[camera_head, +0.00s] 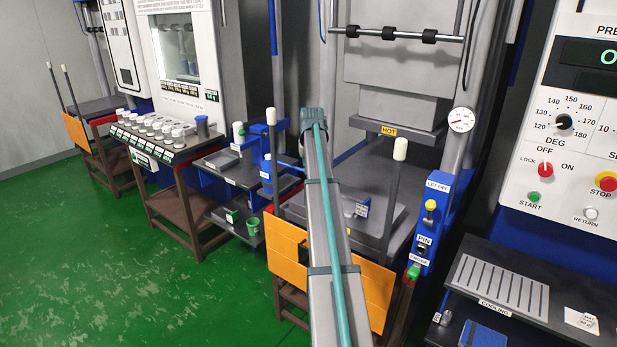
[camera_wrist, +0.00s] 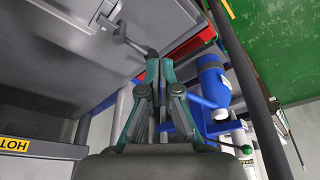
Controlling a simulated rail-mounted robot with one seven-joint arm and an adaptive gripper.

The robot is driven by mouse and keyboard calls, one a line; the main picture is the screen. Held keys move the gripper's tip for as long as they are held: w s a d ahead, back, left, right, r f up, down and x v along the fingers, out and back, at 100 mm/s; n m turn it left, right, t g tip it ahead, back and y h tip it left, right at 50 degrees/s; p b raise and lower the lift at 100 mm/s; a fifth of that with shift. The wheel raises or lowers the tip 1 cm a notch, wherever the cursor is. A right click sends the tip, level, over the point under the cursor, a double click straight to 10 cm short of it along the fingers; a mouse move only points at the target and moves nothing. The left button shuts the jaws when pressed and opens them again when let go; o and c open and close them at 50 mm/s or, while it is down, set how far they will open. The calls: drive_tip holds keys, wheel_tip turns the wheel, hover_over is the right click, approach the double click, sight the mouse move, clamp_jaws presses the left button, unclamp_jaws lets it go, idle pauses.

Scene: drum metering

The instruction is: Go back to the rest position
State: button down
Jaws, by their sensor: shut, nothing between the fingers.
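In the wrist view my gripper (camera_wrist: 152,75) has its two teal-jointed fingers together, with nothing visible between them. A grey metal handle or rod (camera_wrist: 128,40) on a dark grey surface shows just beyond the fingertips. I cannot tell whether they touch. In the head view my grey arm with its teal cable reaches forward over the hot station, and the gripper itself is hidden behind the arm's far end.
The hot press (camera_head: 395,75) with its HOT label stands ahead. Orange panels (camera_head: 285,242) and white-tipped posts (camera_head: 392,190) flank my arm. A blue bottle (camera_wrist: 213,80) is right of my gripper. The cooling rack (camera_head: 500,287) is at right. Green floor (camera_head: 90,270) is open at left.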

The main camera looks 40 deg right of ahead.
drive_tip(key=shift+r, duration=0.15)
idle(0.3)
drive_tip(key=s+a+f+n+g+y, duration=0.1)
drive_tip(key=s+a+f, duration=0.5)
drive_tip(key=a+f, duration=0.65)
drive_tip(key=s+a+f+g, duration=0.1)
drive_tip(key=s+a+f, duration=0.65)
drive_tip(key=f, duration=0.75)
drive_tip(key=s+a+f+n+g+y, duration=0.1)
drive_tip(key=s+a+f, duration=0.3)
drive_tip(key=a+f, duration=0.9)
drive_tip(key=s+a+f+n+g, duration=0.1)
drive_tip(key=s+a+f+g, duration=0.1)
drive_tip(key=s+a+f, duration=0.5)
drive_tip(key=s+a+f+n+g, duration=0.1)
drive_tip(key=s+a+f, duration=0.4)
drive_tip(key=s, duration=0.5)
drive_tip(key=s+a+f+n+g, duration=0.1)
drive_tip(key=s+a, duration=0.3)
drive_tip(key=s, duration=0.5)
drive_tip(key=s+a+f+n+g, duration=0.1)
drive_tip(key=s+a+f+g, duration=0.1)
drive_tip(key=s, duration=0.8)
drive_tip(key=a+f, duration=0.1)
drive_tip(key=a, duration=0.1)
drive_tip(key=shift+s+a+f+g, duration=0.15)
drive_tip(key=shift+s+a+g, duration=0.05)
drive_tip(key=shift+a+g, duration=0.1)
